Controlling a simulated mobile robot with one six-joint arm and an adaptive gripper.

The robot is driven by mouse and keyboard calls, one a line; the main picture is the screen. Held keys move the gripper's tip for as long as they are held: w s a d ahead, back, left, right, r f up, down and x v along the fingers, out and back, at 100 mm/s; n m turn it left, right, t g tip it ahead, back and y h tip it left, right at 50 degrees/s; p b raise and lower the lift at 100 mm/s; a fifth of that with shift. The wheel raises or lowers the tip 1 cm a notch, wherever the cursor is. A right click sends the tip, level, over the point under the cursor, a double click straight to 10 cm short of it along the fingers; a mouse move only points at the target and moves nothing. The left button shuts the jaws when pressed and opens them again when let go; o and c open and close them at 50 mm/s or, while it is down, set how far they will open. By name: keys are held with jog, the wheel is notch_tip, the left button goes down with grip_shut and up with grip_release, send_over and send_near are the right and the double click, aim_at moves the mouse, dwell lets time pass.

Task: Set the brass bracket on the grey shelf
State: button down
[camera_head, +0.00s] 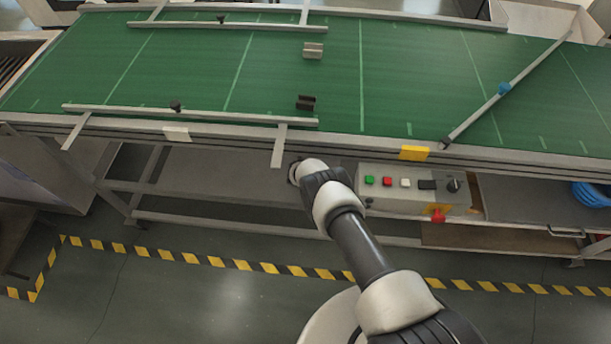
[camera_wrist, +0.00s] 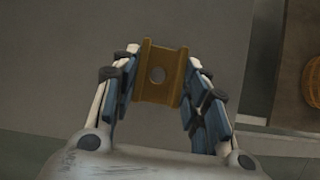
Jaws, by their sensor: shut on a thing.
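A plain grey surface, which looks like the grey shelf (camera_wrist: 55,55), lies beyond the bracket; I cannot tell the gap or any contact. In the head view the grey shelf (camera_head: 225,188) runs under the green conveyor. My arm reaches toward it beside the control box, and my gripper and the bracket are hidden there.
The conveyor frame (camera_head: 350,143) overhangs the shelf. A control box (camera_head: 412,190) with several buttons hangs right of my arm. Two small brackets, one grey-brown (camera_head: 313,50) and one dark (camera_head: 306,102), sit on the belt. A coiled ring (camera_wrist: 313,80) shows at the wrist view's right edge.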

jog(key=shift+f+b, duration=0.3)
jog(key=shift+b, duration=0.1)
jog(key=shift+f+b, duration=0.3)
jog(key=c, duration=0.9)
grip_release()
jog(key=shift+r, duration=0.1)
jog(key=shift+r+p, duration=0.25)
jog(key=shift+p, duration=0.2)
jog(key=p+v, duration=0.8)
jog(key=p, duration=0.2)
jog(key=shift+w+r+p, duration=0.1)
jog(key=shift+p, duration=0.3)
